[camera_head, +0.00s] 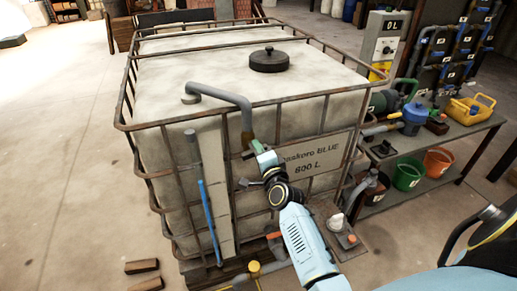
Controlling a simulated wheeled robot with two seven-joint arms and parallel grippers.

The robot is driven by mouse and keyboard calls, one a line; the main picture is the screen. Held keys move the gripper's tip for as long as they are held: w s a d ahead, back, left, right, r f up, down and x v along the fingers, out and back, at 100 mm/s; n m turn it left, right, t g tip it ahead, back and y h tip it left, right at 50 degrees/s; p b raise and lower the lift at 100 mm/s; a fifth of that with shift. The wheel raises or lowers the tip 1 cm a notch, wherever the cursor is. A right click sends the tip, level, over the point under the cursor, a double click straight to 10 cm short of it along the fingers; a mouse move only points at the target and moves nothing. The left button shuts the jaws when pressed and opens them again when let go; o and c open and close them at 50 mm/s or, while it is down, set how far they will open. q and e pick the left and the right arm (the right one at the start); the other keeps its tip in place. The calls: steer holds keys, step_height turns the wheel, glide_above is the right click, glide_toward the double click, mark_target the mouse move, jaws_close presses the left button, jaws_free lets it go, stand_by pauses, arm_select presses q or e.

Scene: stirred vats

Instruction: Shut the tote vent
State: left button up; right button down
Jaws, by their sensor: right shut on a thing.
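The tote (230,75) is a large whitish tank in a rusty metal cage, labelled BLUE 800 L on its front plate. A grey bent vent pipe (222,94) runs from its top over the front edge and down to a brownish fitting (247,139). A small green handle (258,145) shows at the pipe's lower end. My right gripper (259,150) is at this handle and shut on it; the fingertips are small and partly hidden. The handle's exact angle is hard to tell. My left gripper is not in view.
A black lid (269,61) sits on the tote's top. Right of it stand a control box (384,38) and a bench with a yellow basket (469,110), green (407,174) and orange (438,162) buckets.

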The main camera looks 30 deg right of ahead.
steer(key=shift+f+m, duration=0.15)
steer(key=shift+m, duration=1.05)
steer(key=c, duration=1.3)
jaws_free()
steer(key=v, duration=1.3)
steer(key=shift+s+b, duration=0.25)
steer(key=shift+b, duration=0.2)
